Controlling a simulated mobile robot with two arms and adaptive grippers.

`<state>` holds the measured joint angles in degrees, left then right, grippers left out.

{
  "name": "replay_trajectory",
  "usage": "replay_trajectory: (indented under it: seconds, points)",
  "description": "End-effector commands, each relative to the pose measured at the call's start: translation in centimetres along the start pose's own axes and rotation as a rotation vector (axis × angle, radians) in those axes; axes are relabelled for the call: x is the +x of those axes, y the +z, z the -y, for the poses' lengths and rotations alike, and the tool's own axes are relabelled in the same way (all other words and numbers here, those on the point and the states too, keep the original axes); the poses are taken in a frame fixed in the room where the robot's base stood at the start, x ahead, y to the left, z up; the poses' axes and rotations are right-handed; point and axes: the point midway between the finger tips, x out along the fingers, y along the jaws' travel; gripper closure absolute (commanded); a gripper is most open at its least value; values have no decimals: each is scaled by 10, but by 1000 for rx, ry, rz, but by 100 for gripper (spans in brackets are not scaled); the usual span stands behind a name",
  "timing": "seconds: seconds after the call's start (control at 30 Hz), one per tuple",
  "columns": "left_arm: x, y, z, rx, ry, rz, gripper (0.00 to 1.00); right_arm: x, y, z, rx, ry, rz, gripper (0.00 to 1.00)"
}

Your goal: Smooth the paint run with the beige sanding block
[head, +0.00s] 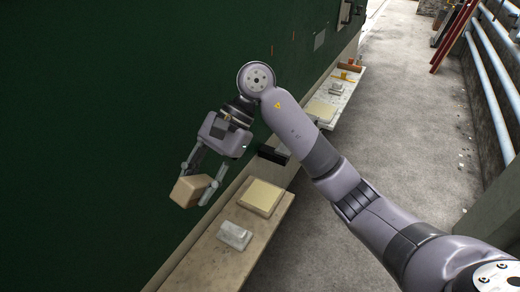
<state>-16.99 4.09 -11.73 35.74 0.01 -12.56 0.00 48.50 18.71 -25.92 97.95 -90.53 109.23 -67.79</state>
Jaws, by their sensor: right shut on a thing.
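My right gripper (198,181) is shut on the beige sanding block (189,193) and holds it tilted in the air, left of and above the near bench. The block is close to the dark green panel (90,120); I cannot tell whether they touch. Small marks show on the panel near its upper right, one of them an orange streak (272,49). I cannot tell which mark, if any, is the paint run. My left gripper is not in view.
The near bench (190,270) carries a pale yellow block (262,197) and a light grey block (235,235). A dark block (272,155) lies beyond. A farther bench (340,99) holds several items. The concrete floor (400,130) to the right is mostly clear, beside wall pipes (492,90).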

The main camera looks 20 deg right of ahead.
Motion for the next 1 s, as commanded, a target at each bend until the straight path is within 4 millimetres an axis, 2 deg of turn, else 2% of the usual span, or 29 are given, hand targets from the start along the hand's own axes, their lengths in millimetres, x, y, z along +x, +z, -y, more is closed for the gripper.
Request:
replay_trajectory:
  seconds: [0.17, 0.27, 0.37, 0.5, 0.6, 0.73, 0.87, 1.0]
  points:
    - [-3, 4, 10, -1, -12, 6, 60, -34, -15, 21, 283, -440, 176, 90]
    - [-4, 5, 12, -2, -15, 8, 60, -57, -40, 24, 394, -713, 239, 90]
    - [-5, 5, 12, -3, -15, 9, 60, -76, -75, 16, 463, -954, 275, 90]
    - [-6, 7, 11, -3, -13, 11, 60, -92, -125, -7, 505, -1210, 283, 90]
    - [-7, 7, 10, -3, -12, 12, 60, -96, -147, -21, 509, -1305, 276, 90]
    - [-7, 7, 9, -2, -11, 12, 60, -99, -160, -30, 507, -1359, 270, 90]
    - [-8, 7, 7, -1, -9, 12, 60, -98, -163, -25, 505, -1369, 269, 90]
    - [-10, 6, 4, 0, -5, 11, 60, -96, -163, -12, 504, -1368, 271, 90]
